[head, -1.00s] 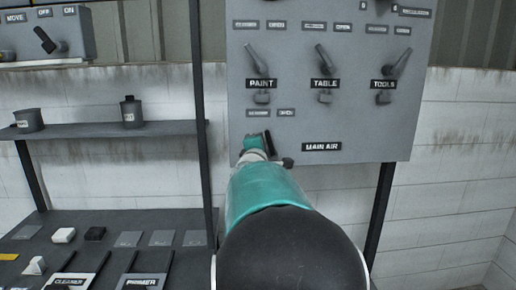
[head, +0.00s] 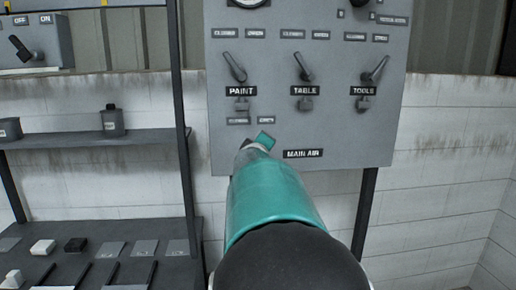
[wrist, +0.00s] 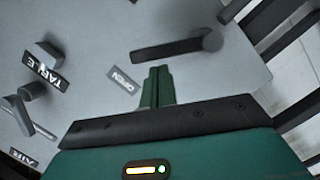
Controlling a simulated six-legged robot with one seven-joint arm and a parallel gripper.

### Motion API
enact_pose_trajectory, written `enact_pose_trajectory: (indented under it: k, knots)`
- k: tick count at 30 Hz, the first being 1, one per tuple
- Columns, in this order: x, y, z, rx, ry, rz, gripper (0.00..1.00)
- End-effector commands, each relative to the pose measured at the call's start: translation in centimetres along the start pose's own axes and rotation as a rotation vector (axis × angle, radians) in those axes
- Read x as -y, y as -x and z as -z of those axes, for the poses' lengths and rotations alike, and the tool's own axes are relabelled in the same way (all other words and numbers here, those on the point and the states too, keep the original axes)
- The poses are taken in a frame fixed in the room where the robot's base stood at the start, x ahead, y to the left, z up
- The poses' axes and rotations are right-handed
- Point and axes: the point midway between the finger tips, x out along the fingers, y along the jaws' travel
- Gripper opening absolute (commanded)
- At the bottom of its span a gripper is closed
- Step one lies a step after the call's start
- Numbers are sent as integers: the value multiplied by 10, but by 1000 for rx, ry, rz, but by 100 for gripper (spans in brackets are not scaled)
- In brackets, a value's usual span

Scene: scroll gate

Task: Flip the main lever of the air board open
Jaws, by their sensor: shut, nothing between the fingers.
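My arm hides the main lever there. In the wrist view a dark lever (wrist: 165,51), seemingly the main one, runs left from its round pivot (wrist: 212,40). An OPEN label (wrist: 123,80) lies to its lower left. My gripper (wrist: 158,72) is shut and empty, its tips just below the handle in the picture. Whether they touch it I cannot tell. My gripper also shows at the board's lower left in the head view (head: 262,141).
The PAINT lever (head: 234,67), TABLE lever (head: 303,67) and TOOLS lever (head: 375,69) sit in a row above. At the left stand a shelf (head: 90,139) with small containers and a dark bench (head: 150,230) with small parts. The wall right of the board is clear.

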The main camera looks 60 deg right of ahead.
Motion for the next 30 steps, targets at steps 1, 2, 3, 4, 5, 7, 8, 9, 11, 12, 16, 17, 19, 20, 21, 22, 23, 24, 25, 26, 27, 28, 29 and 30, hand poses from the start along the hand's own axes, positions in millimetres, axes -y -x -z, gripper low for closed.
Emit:
enact_pose_trajectory:
  k: [1, 2, 3, 4, 5, 7, 8, 9, 11, 12, 16, 17, 19, 20, 21, 22, 23, 24, 25, 26, 27, 28, 29, 30]
  knots:
    - [0, 0, 0, 0, -16, 3, 0]
    - [0, 0, 0, 0, -24, 5, 0]
    - [0, 0, -1, 0, -34, 7, 0]
    - [0, 0, -1, 0, -40, 8, 0]
    - [0, 0, -1, 0, -45, 10, 0]
    - [0, 0, 0, 0, -55, 12, 0]
    - [0, 0, 0, 0, -58, 13, 0]
    - [0, 0, 0, 0, -60, 14, 0]
    - [1, 0, 0, 0, -62, 14, 0]
    - [1, 0, 0, 0, -62, 14, 0]
    - [1, 0, 0, 0, -61, 14, 0]
    - [1, 0, 0, 0, -61, 14, 0]
    - [1, 0, 0, 0, -61, 14, 0]
    - [1, 0, 0, 0, -61, 14, 0]
    - [1, 0, 0, 0, -61, 14, 0]
    - [1, 0, 0, 0, -61, 14, 0]
    - [0, 0, 0, 0, -61, 14, 0]
    - [0, 0, 0, 0, -61, 14, 0]
    - [0, 0, -1, 0, -60, 14, 0]
    - [-1, 0, -1, 0, -60, 14, 0]
    - [-1, -1, -1, 0, -60, 14, 0]
    - [-2, -1, -1, 0, -60, 14, 0]
    - [-2, -1, -1, 0, -60, 14, 0]
    - [-3, -1, -1, -1, -60, 14, 0]
